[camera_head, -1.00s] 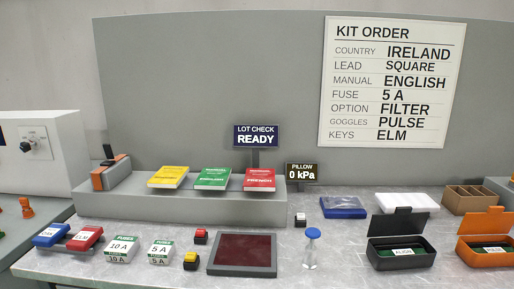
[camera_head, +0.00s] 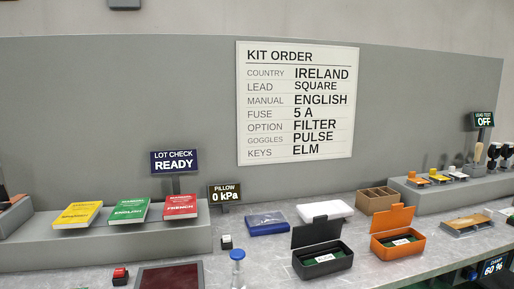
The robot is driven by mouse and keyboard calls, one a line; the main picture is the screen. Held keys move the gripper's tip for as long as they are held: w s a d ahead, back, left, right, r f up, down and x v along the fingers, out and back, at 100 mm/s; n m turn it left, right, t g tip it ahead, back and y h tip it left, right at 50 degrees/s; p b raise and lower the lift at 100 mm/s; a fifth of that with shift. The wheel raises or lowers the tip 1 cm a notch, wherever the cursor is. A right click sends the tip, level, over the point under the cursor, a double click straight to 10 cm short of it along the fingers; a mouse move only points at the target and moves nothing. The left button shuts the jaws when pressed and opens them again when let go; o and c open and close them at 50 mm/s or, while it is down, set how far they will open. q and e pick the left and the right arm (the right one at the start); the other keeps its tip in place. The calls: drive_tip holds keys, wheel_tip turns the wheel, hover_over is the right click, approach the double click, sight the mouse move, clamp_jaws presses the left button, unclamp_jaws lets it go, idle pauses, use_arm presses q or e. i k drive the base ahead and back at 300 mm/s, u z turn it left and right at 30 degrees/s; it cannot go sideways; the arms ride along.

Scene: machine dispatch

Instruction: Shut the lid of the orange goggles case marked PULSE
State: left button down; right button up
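The orange goggles case (camera_head: 401,244) stands on the grey worktop right of centre, with its lid (camera_head: 388,219) raised at the back. A white label (camera_head: 402,241) lies inside it on something green; its text is too small to read in this view. A black case (camera_head: 324,264) of the same kind, also with its lid (camera_head: 316,231) up, stands just to its left, a small gap apart. Neither of my grippers shows in the head view.
A brown divided box (camera_head: 377,200) and a white slab (camera_head: 325,211) lie behind the cases. A blue flat pack (camera_head: 267,223) and a blue-capped bottle (camera_head: 237,266) are to the left. A wooden-looking tray (camera_head: 467,225) is to the right, before a raised shelf.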

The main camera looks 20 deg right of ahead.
sight(397, 217)
drive_tip(key=k, duration=0.6)
drive_tip(key=z, duration=0.85)
drive_tip(key=i, duration=1)
drive_tip(key=z, duration=0.2)
